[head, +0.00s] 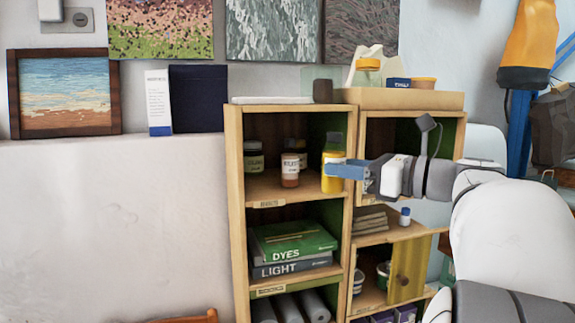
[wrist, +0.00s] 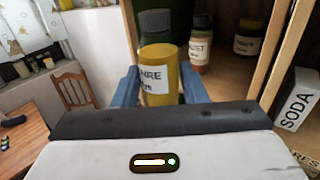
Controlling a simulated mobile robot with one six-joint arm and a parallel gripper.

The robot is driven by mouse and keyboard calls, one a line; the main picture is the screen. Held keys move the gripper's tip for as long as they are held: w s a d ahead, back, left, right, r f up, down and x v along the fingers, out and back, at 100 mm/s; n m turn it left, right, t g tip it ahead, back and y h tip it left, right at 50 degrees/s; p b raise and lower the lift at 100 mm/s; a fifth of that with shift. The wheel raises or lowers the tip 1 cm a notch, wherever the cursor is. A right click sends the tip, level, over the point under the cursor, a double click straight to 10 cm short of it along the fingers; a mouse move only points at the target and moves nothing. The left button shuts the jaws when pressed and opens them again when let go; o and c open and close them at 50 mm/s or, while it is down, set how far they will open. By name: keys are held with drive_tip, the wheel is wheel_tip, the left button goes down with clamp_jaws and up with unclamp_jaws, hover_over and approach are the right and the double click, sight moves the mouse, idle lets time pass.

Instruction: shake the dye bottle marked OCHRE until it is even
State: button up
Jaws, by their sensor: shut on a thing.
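A yellow bottle with a dark cap (head: 333,182) is held upright between the blue fingers of my gripper (head: 345,170), in front of the upper compartment of the left shelf unit. In the wrist view, the same bottle (wrist: 160,58) stands between the two fingers (wrist: 158,88).
Behind it stand a brown-orange bottle (head: 290,170) and a dark jar (head: 254,157). A book marked DYES (head: 295,242) lies in the compartment below. In the wrist view, a box marked SODA (wrist: 298,100) is at the right.

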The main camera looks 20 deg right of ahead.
wheel_tip(320, 180, up, 14)
drive_tip(key=r, duration=0.1)
wheel_tip(320, 180, down, 15)
drive_tip(key=shift+r, duration=0.2)
idle(0.8)
